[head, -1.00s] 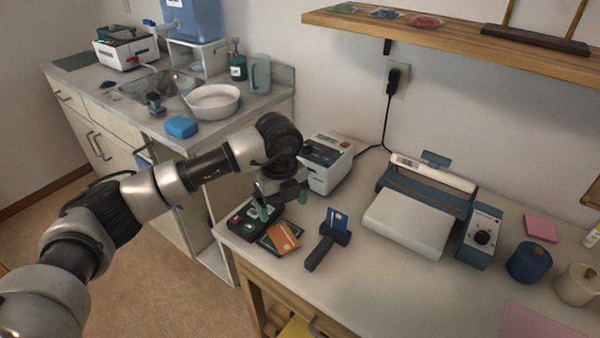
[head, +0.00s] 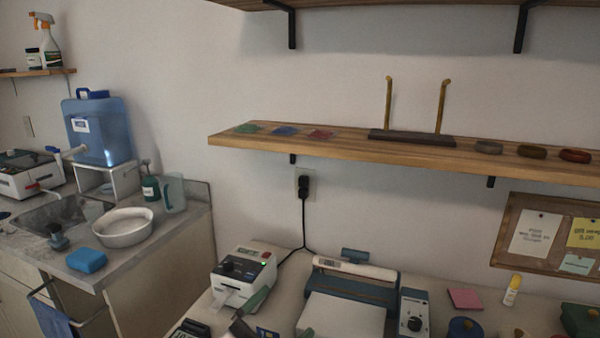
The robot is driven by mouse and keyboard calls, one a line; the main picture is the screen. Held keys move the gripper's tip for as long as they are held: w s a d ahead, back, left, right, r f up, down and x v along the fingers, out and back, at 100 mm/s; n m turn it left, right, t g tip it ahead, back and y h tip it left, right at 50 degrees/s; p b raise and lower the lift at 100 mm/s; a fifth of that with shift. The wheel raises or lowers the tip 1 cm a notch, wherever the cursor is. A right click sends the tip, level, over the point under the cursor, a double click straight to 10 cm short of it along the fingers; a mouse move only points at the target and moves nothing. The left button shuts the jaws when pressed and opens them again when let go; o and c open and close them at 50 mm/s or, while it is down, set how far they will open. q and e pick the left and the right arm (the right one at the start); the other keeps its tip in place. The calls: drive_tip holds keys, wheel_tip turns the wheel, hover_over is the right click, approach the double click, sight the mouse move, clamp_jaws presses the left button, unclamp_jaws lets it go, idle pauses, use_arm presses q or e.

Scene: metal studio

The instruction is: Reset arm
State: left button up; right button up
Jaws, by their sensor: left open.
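My left gripper (head: 248,314) shows only in part at the bottom edge of the head view. Its greenish fingertips are apart and nothing is seen between them. It is just in front of the white label printer (head: 236,270), overlapping its lower right in the picture; I cannot tell whether they touch. The rest of my left arm is below the picture. My right gripper is not in view.
A blue card (head: 267,333) and a dark keypad device (head: 189,329) are cut off at the bottom edge. A blue-and-white sealer (head: 345,308) stands right of the printer. A wooden shelf (head: 350,150) spans the wall above. The sink counter (head: 175,232) is at left.

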use_arm(q)
drive_tip(key=s+a+f+n+y, duration=0.2)
drive_tip(key=a+f+n+y, duration=1.1)
drive_tip(key=y, duration=0.3)
drive_tip(key=s+a+f+n+g, duration=0.1)
drive_tip(key=s+a+f+g, duration=0.1)
drive_tip(key=s+f+g, duration=0.6)
drive_tip(key=s+a+f+n+g, duration=0.1)
drive_tip(key=s+a+f+g, duration=0.25)
drive_tip(key=s, duration=0.85)
wheel_tip(320, 180, down, 26)
drive_tip(key=s+g+p, duration=0.1)
drive_tip(key=g+p, duration=0.1)
drive_tip(key=s+a+f+g+y+p, duration=0.1)
drive_tip(key=s+a+f, duration=0.1)
drive_tip(key=s+f, duration=1.1)
drive_tip(key=s, duration=0.3)
drive_tip(key=shift+m+p, duration=0.35)
drive_tip(key=shift+m, duration=0.05)
